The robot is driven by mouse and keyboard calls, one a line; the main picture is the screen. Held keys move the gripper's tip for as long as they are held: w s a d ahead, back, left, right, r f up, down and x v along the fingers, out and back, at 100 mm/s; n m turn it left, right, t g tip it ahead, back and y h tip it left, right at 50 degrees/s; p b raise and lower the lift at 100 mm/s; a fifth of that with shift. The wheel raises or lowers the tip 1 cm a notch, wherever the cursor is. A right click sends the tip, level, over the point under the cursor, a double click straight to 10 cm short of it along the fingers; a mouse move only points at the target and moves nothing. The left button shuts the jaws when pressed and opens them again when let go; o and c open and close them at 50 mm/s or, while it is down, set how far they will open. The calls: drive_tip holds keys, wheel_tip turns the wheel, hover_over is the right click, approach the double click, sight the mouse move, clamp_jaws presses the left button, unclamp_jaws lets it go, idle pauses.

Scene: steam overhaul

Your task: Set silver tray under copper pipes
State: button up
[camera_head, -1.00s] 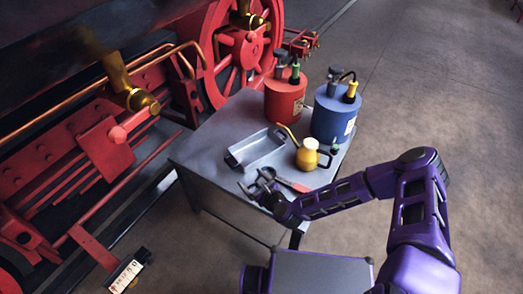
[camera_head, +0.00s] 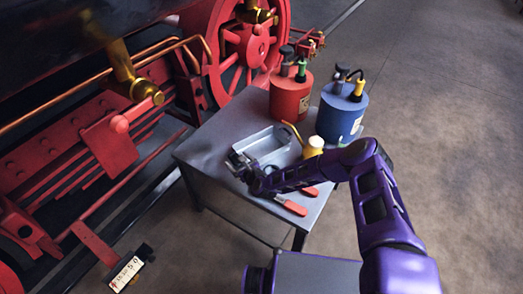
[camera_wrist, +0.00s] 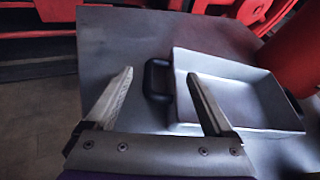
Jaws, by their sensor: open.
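The silver tray (camera_head: 268,143) lies on the grey table. In the wrist view the tray (camera_wrist: 240,92) is an empty shallow pan with a black handle (camera_wrist: 158,78) on its near end. My gripper (camera_head: 238,163) is open at the tray's left end. In the wrist view the gripper fingers (camera_wrist: 162,82) are apart, with the handle showing between and beyond their tips. I cannot tell whether they touch it. The copper pipes (camera_head: 92,83) run along the red locomotive at the left, with brass valves on them.
The table (camera_head: 205,150) also bears a red can (camera_head: 290,97), a blue can (camera_head: 340,112), a yellow oil can (camera_head: 313,147) partly behind my arm, and red-handled tools (camera_head: 292,206). The table's left part is bare.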

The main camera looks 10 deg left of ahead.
drive_tip(key=shift+x, duration=1.1)
clamp_jaws()
